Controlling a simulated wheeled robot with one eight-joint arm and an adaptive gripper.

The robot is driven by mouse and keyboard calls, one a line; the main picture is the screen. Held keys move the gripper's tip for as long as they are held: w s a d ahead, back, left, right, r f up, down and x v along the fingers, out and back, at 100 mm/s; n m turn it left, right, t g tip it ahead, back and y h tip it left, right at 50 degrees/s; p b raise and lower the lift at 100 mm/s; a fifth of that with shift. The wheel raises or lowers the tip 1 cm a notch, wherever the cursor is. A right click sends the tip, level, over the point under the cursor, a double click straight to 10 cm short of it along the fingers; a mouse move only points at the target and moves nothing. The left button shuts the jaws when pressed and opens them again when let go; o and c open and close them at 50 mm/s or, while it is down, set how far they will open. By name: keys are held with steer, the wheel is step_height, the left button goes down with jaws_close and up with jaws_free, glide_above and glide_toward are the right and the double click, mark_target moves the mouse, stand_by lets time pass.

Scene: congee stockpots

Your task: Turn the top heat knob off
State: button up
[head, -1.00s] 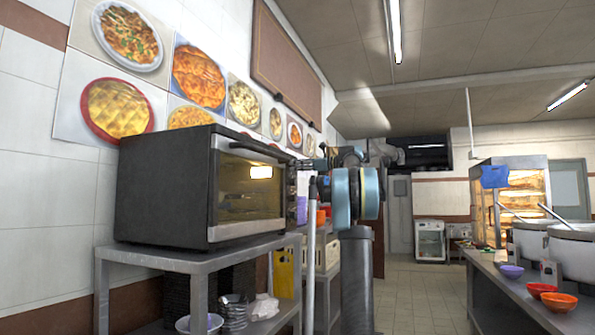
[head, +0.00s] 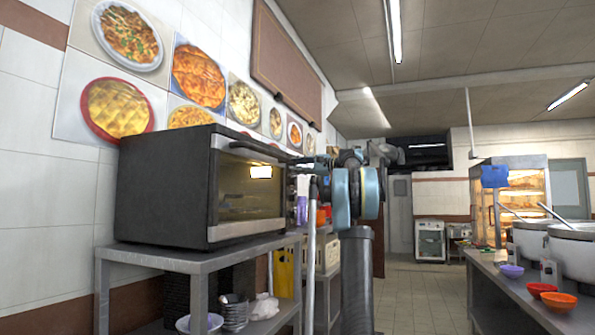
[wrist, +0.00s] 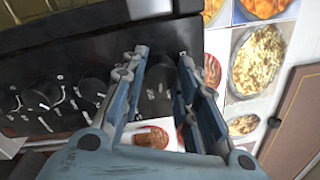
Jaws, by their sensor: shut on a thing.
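The black toaster oven (head: 165,190) stands on a grey metal rack at the left in the head view, its glass door closed. Its dark control panel (wrist: 75,65) with a column of black knobs shows in the wrist view. The top heat knob (wrist: 160,73) is the one nearest the oven's top edge. My gripper (wrist: 159,68) is shut on this knob, with one blue finger on each side. The fingers partly hide the knob, and its pointer cannot be made out. In the head view my gripper (head: 308,164) is at the oven's right front edge, partly hidden.
Another black knob (wrist: 92,90) sits just beside the left finger, with more further along the panel. The oven's door handle (head: 262,152) juts out close to my gripper. A counter (head: 510,290) with bowls and pots stands at the right. The aisle floor between is clear.

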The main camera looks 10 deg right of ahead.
steer(key=n, duration=0.6)
steer(key=shift+f, duration=0.2)
steer(key=n, duration=0.4)
steer(key=shift+n+g, duration=0.3)
steer(key=shift+g, duration=0.1)
steer(key=n, duration=1)
steer(key=shift+w+d+n+g, duration=0.1)
steer(key=shift+n+g, duration=0.2)
steer(key=shift+g, duration=0.1)
steer(key=shift+r, duration=0.1)
steer(key=o, duration=1.1)
steer(key=v, duration=1.2)
steer(key=shift+w+f, duration=0.1)
steer(key=shift+f, duration=0.2)
